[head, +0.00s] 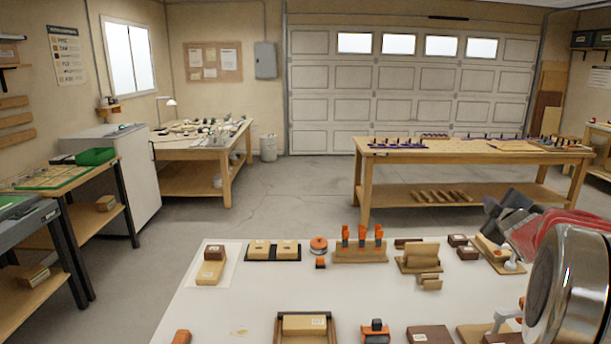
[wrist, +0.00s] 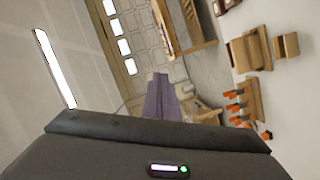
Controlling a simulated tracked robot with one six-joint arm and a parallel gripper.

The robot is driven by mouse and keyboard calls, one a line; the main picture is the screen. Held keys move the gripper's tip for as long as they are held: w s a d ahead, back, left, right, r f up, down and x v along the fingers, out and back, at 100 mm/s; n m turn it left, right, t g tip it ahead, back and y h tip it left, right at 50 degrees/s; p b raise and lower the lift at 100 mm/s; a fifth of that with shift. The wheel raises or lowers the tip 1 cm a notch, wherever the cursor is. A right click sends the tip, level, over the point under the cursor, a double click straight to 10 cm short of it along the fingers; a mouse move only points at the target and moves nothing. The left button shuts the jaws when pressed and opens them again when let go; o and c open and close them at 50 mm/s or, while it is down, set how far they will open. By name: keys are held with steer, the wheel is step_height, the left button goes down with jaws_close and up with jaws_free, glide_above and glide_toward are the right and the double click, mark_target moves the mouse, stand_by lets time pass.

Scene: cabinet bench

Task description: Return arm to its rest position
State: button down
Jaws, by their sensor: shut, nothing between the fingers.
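My gripper (head: 493,206) is raised above the right end of the white bench in the head view. Its dark fingers point to the left, and my red and silver arm links fill the right edge behind it. In the wrist view the closed fingers (wrist: 160,92) show together at the centre, with nothing between them. The dark gripper body covers the bottom of that view and hides what lies below. The wrist view is tilted on its side.
The white bench top (head: 235,290) holds wooden blocks, a rack with orange-handled tools (head: 361,246) and a wooden tray (head: 278,328). A wooden holder (head: 418,257) stands near my gripper. A long table (head: 470,158) stands behind. Open floor lies between them.

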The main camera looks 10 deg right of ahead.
steer(key=s+a+m+g+y, duration=0.1)
steer(key=s+a+m+g, duration=0.3)
steer(key=a, duration=0.8)
steer(key=s+a+m, duration=0.2)
steer(key=s+a, duration=0.3)
steer(key=a, duration=0.7)
steer(key=s+a+f+g+y, duration=0.1)
steer(key=s+a+f, duration=0.3)
steer(key=s+a, duration=0.4)
steer(key=s+a+f+m+g+y, duration=0.1)
steer(key=s+a+f+g+y, duration=0.1)
steer(key=s+a, duration=0.5)
steer(key=s+a+f+g+y, duration=0.2)
steer(key=s+a+f, duration=0.3)
steer(key=s+a, duration=0.3)
steer(key=shift+s+a+f+m+y, duration=0.35)
steer(key=shift+s+f+m+y, duration=0.05)
steer(key=shift+s, duration=0.25)
steer(key=shift+d, duration=0.1)
